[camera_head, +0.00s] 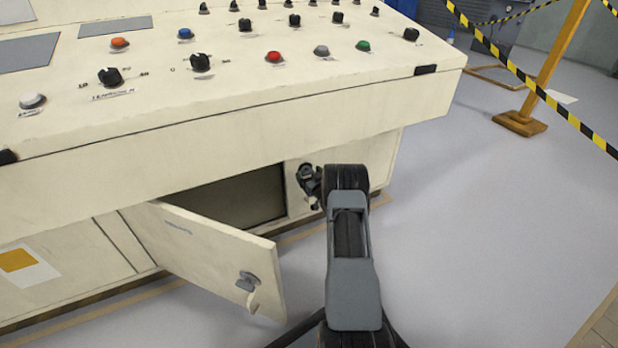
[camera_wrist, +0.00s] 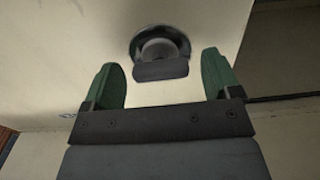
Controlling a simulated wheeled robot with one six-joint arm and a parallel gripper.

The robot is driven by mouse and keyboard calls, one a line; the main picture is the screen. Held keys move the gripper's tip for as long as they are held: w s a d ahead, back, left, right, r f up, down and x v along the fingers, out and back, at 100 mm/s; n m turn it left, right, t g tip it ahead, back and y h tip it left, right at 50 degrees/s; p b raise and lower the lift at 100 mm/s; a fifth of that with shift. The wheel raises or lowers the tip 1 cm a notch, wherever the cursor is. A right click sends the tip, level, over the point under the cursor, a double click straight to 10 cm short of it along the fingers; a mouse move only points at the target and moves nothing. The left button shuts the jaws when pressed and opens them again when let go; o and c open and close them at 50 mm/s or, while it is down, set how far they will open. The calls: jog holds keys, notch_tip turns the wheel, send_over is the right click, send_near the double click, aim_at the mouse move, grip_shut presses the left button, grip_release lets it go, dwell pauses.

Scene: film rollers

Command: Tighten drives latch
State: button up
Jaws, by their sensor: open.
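The cabinet door (camera_head: 205,245) hangs open, swung out towards the lower right. A grey latch (camera_head: 248,281) sits near its free edge. In the wrist view a round latch fitting (camera_wrist: 160,45) with a dark flat tab is set in a cream panel. I cannot tell for certain whether this is the same latch. My gripper (camera_wrist: 162,65) has its two green fingers apart, one on each side of the tab, with nothing gripped. The depth gap to the tab is unclear. In the head view my gripper (camera_head: 312,187) is partly hidden by my arm, right of the door opening.
The cream control console (camera_head: 180,100), with several knobs and buttons, overhangs the cabinet. The dark cabinet opening (camera_head: 248,198) lies behind the door. Grey floor (camera_head: 480,220) is clear on the right. A yellow post (camera_head: 555,60) with striped tape stands at the upper right.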

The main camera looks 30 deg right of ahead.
jog(key=shift+w, duration=0.15)
jog(key=c, duration=0.9)
